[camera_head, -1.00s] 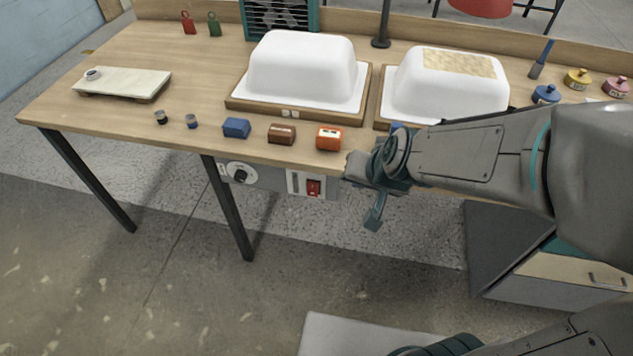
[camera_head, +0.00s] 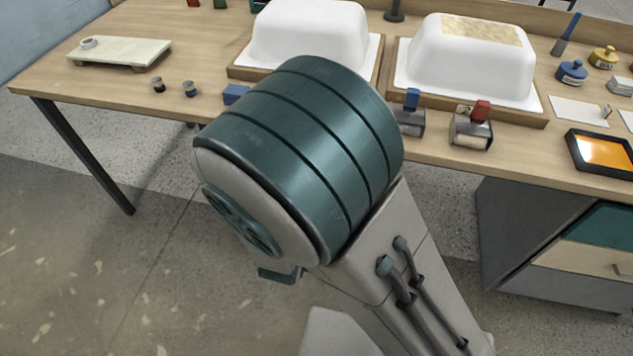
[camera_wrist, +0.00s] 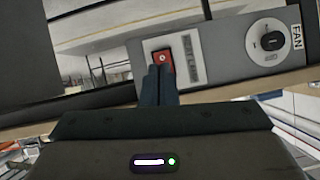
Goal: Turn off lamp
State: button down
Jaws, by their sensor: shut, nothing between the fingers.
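My gripper (camera_wrist: 158,69) is shut and empty. Its dark fingertips overlap the lower part of the switch in this view; I cannot tell whether they touch it. In the head view my arm hides the switch, the panel and the gripper. A dark lamp post (camera_head: 395,12) stands at the table's back; its shade is out of view.
A round knob (camera_wrist: 268,40) marked FAN is on the same panel, right of the switch. On the table (camera_head: 55,72) stand two white tub shells (camera_head: 310,35) (camera_head: 465,60), small rollers (camera_head: 471,130) and an orange-faced tray (camera_head: 603,151). Floor at the left is clear.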

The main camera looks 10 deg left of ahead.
jog(key=s+t, duration=0.1)
jog(key=s+t+b, duration=0.1)
jog(key=s+f+n+t+b, duration=0.1)
jog(key=t, duration=0.1)
jog(key=shift+s+h, duration=0.4)
jog(key=w+f+b, duration=0.1)
jog(key=w+f, duration=0.1)
jog(key=w, duration=1.2)
jog(key=shift+b, duration=0.35)
